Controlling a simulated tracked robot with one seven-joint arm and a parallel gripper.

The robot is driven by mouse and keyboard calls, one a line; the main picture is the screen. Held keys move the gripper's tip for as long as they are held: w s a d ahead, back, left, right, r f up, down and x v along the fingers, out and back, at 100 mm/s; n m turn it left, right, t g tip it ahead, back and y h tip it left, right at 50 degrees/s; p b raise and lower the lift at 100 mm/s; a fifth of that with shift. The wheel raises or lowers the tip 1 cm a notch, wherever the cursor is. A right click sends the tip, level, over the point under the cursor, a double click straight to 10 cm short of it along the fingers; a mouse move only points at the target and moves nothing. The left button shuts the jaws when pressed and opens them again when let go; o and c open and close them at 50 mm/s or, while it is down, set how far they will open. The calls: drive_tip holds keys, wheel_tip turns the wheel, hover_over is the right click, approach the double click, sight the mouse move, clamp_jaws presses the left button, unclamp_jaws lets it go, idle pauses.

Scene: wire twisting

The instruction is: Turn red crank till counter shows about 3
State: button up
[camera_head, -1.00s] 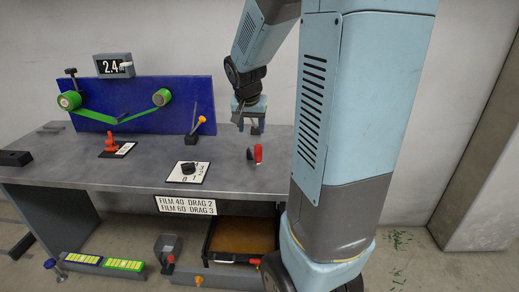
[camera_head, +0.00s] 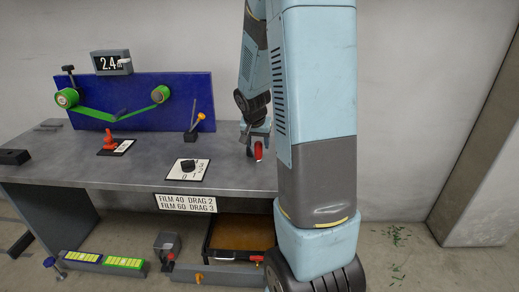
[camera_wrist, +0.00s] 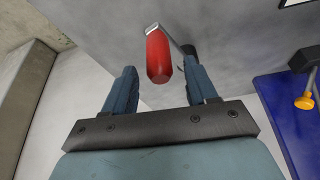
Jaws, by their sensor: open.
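The red crank handle (camera_head: 259,150) stands at the right part of the grey bench, partly hidden by my gripper (camera_head: 256,145) in the head view. In the wrist view the red handle (camera_wrist: 158,56) shows ahead of and between my two blue-grey fingers (camera_wrist: 163,90), joined to a grey crank arm. The fingers are apart, with space on both sides of the handle. I cannot tell whether they reach around it. The counter (camera_head: 111,62) at the back left reads about 2.4.
A blue panel (camera_head: 140,85) with green film on rollers stands at the back. A yellow-tipped lever (camera_head: 194,120), a black dial (camera_head: 188,165) and a red knob (camera_head: 109,142) are on the bench. A sign (camera_head: 186,203) hangs on the front edge.

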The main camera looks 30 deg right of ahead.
sight(259, 148)
drive_tip(key=shift+x, duration=2.2)
